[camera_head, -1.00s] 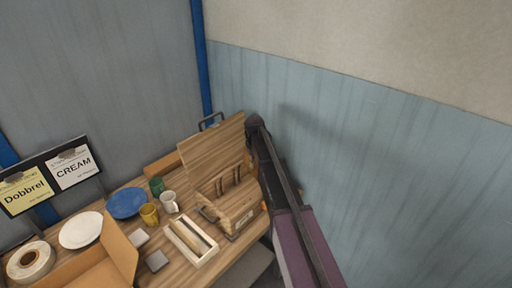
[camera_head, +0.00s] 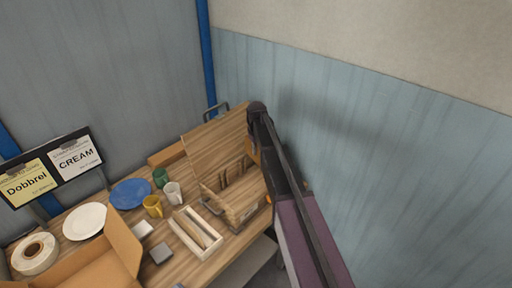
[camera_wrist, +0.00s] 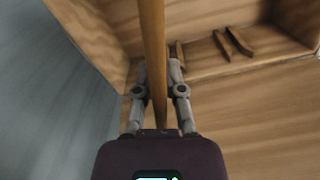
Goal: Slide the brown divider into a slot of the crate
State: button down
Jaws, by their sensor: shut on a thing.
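In the wrist view, my gripper (camera_wrist: 160,78) is shut on the brown divider (camera_wrist: 153,40), a wooden board seen edge-on between the fingers. Behind it is the inside of the wooden crate (camera_wrist: 115,45), with several short wooden pegs (camera_wrist: 236,42). In the head view, the crate (camera_head: 245,206) stands at the right end of the table, with its pegs showing. A tall, broad wooden panel (camera_head: 212,143) stands upright behind the pegs, its right edge by my arm. I cannot tell whether it is the divider or a crate wall. My arm hides the fingers there.
A white box (camera_head: 177,235) with a wooden piece inside lies left of the crate. Mugs (camera_head: 173,193), a blue plate (camera_head: 130,194), a white plate (camera_head: 84,222), a tape roll (camera_head: 34,254) and an open carton (camera_head: 121,250) crowd the table. A wall (camera_head: 400,150) rises close on the right.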

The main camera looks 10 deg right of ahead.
jog(key=shift+r+n+p, duration=0.35)
jog(key=shift+r+n, duration=0.05)
jog(key=shift+n, duration=0.4)
jog(key=shift+r+n+p, duration=0.3)
jog(key=shift+r+n, duration=0.05)
jog(key=shift+n, duration=0.45)
jog(key=shift+f, duration=0.25)
jog(key=shift+f+b, duration=6.8)
jog(key=shift+b, duration=0.25)
jog(key=shift+f, duration=0.15)
jog(key=c, duration=0.7)
grip_release()
jog(key=shift+o, duration=0.2)
